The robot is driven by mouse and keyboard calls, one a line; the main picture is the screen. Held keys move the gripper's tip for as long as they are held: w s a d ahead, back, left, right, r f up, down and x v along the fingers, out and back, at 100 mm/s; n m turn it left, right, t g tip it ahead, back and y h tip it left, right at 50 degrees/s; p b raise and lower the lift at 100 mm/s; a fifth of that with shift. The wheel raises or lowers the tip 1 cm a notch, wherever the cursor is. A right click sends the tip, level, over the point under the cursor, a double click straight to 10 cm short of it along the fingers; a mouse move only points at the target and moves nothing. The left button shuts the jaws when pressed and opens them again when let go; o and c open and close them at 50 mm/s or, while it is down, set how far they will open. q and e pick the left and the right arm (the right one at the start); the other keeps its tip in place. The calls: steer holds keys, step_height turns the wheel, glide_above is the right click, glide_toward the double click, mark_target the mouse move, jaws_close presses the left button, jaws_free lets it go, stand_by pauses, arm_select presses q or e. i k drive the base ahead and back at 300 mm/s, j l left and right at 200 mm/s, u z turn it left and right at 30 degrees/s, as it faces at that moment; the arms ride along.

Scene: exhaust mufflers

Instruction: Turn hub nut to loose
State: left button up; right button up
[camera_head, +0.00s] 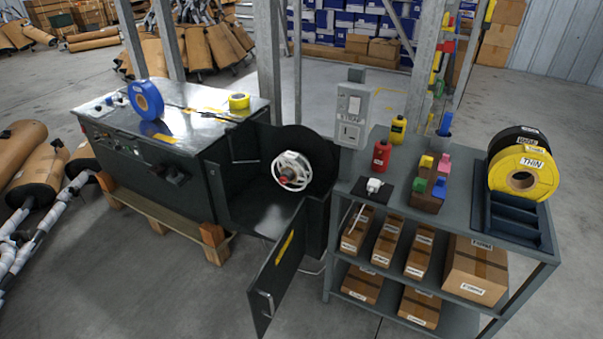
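The hub nut (283,179) is a small red piece at the centre of a white spoked hub (292,163). The hub sits in front of a dark round disc (318,150) inside the open compartment of a dark machine (190,165). The nut's loose or tight setting is too small to tell. The compartment door (277,268) stands open towards the front. Neither of my grippers shows in the head view.
A grey shelf cart (372,206) stands right of the compartment, with a red bottle (381,156), yellow roll (522,174) and boxes. A blue roll (146,100) stands on the machine. The open door juts into the floor space in front.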

mark_target(284, 180)
steer(key=z, duration=1.15)
steer(key=j+z, duration=0.35)
steer(key=k+j+z, duration=0.1)
steer(key=j+z, duration=0.3)
steer(key=k+j+z, duration=0.2)
steer(key=j+z, duration=0.25)
steer(key=j, duration=0.2)
steer(key=k+j+z, duration=0.25)
steer(key=k+j, duration=0.2)
steer(key=j, duration=0.2)
steer(key=k+j, duration=0.45)
steer(key=j, duration=0.2)
steer(key=k+j, duration=0.1)
steer(key=j, duration=0.3)
steer(key=k+j, duration=0.1)
steer(key=j, duration=0.35)
